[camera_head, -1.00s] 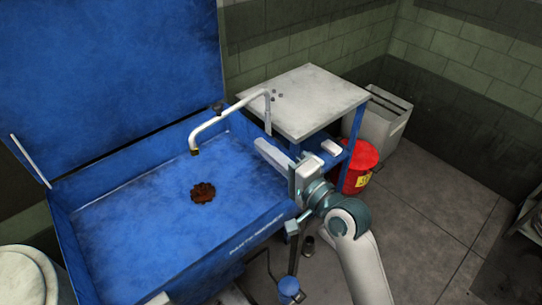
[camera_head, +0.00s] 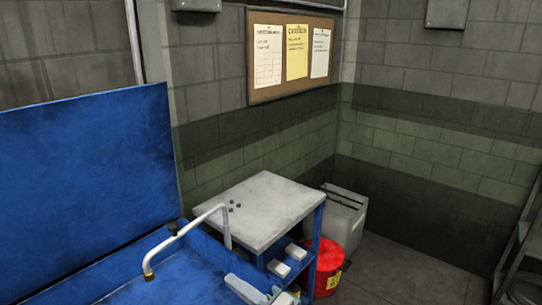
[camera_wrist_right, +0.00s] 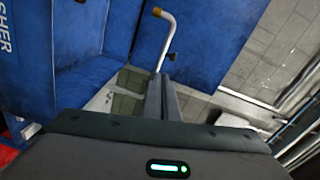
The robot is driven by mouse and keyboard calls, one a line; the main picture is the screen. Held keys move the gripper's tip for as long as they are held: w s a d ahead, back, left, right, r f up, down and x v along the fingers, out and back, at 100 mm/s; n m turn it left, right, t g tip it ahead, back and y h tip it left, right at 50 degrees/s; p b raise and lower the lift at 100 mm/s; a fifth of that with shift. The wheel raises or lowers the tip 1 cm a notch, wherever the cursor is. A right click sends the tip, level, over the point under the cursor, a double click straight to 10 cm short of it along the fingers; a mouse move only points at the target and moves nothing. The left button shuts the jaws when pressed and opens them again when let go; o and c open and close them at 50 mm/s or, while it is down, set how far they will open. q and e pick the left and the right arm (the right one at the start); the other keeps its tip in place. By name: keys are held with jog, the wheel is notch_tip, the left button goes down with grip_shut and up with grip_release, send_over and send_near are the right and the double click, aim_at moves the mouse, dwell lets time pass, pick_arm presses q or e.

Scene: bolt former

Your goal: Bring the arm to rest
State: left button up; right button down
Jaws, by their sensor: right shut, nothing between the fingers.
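My right gripper (camera_head: 246,289) shows only in part at the bottom edge of the head view, at the right side of the blue parts washer (camera_head: 85,165). The rest of that arm is mostly below the frame. In the right wrist view its two dark fingers (camera_wrist_right: 162,98) are together with nothing between them. The fingers point toward the washer's blue panel and its white spout (camera_wrist_right: 167,38). The spout also shows in the head view (camera_head: 188,238), left of the gripper. My left gripper is in neither view.
A grey-topped cart (camera_head: 262,208) stands right of the washer, with small dark items on top and pale blocks (camera_head: 279,268) on its shelf. A red bin (camera_head: 327,270) and a grey box (camera_head: 342,222) stand beside it. Floor is open at the lower right.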

jog(key=s+d+f+n+g+h, duration=0.2)
jog(key=s+d+f+h, duration=0.3)
jog(key=d+f, duration=0.4)
jog(key=s+d+f+n+g+h, duration=0.1)
jog(key=s+d+f+n+h, duration=0.15)
jog(key=s+d+f, duration=0.7)
jog(key=s+d+f+n+g+h, duration=0.2)
jog(key=s+d+f+g+h, duration=0.1)
jog(key=s+d+f, duration=0.4)
jog(key=s+d+f+n+g+h, duration=0.1)
jog(key=s+d+f+g+h, duration=0.15)
jog(key=s+d, duration=0.45)
jog(key=s+a+f, duration=0.1)
jog(key=s+f, duration=0.1)
jog(key=f, duration=1.3)
jog(key=s+a+f, duration=0.1)
jog(key=f, duration=1.3)
jog(key=s+d+f+g, duration=0.2)
jog(key=s+d+f, duration=0.1)
jog(key=s+f, duration=1.3)
jog(key=shift+s+d+f, duration=0.2)
jog(key=shift+s, duration=0.55)
jog(key=shift+n, duration=0.25)
